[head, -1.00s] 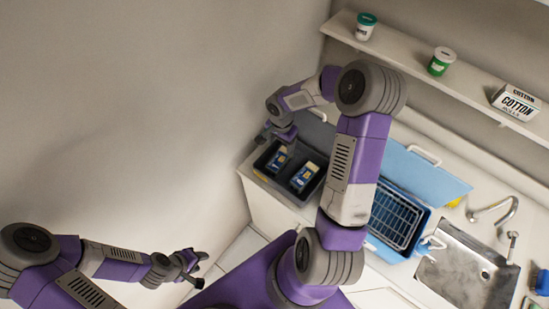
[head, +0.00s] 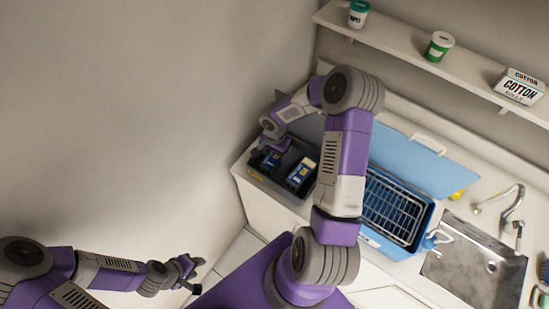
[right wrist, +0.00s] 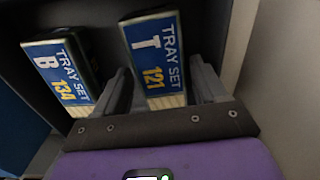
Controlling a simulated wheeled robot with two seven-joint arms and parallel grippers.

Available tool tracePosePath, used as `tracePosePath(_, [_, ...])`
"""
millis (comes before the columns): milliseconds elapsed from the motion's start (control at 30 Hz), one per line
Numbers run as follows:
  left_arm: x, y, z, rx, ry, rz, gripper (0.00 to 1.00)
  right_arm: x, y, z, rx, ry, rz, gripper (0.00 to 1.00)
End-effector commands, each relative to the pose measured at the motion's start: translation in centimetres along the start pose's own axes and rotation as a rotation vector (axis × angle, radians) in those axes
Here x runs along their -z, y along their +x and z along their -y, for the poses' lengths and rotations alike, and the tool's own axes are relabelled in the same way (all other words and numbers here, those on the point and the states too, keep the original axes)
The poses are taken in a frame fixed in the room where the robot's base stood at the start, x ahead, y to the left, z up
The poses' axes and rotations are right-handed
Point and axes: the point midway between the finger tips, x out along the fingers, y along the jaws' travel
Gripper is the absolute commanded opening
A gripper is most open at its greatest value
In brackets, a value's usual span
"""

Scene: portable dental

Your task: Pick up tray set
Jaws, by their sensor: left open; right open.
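Two blue tray set boxes lie in the dark open case (head: 262,182). In the right wrist view, tray set T 121 (right wrist: 154,50) is between the two fingers of my right gripper (right wrist: 165,85), which is open. Tray set B 134 (right wrist: 62,72) lies to its left, outside the fingers. In the head view, B 134 (head: 300,173) shows clearly, while the other box is mostly hidden under my right gripper (head: 270,155). I cannot tell whether the fingers touch T 121. My left gripper (head: 190,275) is open and empty, away from the counter at lower left.
A blue case (head: 425,170) with a wire rack (head: 393,207) stands right of the dark case. A sink (head: 473,262) is further right. A wall shelf (head: 415,60) holds two tubs and a cotton box (head: 520,86). The wall is close on the left.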

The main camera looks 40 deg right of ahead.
Motion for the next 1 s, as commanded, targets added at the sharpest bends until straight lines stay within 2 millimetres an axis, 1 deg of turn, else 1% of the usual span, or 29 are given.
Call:
tracePosePath(33, [0.0,0.0,0.0,0.0,0.0,0.0,0.43,-0.1,0.8,0.0,-0.001,0.0,0.003,0.71])
tracePosePath(133, [0.0,0.0,0.0,0.0,0.0,0.0,0.43,-0.1,1.8,0.0,-0.001,0.0,0.002,0.71])
tracePosePath(400, [0.0,0.0,0.0,0.0,0.0,0.0,0.43,0.0,2.1,0.0,0.0,0.0,-0.001,0.71])
tracePosePath(467, [0.0,0.0,0.0,0.0,0.0,0.0,0.43,0.0,2.1,0.0,0.0,0.0,-0.001,0.64])
tracePosePath(733, [0.0,0.0,0.0,0.0,0.0,0.0,0.43,0.0,2.0,0.0,0.0,0.0,-0.001,0.23])
tracePosePath(933, [0.0,0.0,0.0,0.0,0.0,0.0,0.43,0.0,2.0,0.0,0.001,-0.001,-0.001,0.23])
tracePosePath(1000, [0.0,0.0,0.0,0.0,0.0,0.0,0.43,0.0,1.6,0.1,0.001,-0.001,-0.003,0.23])
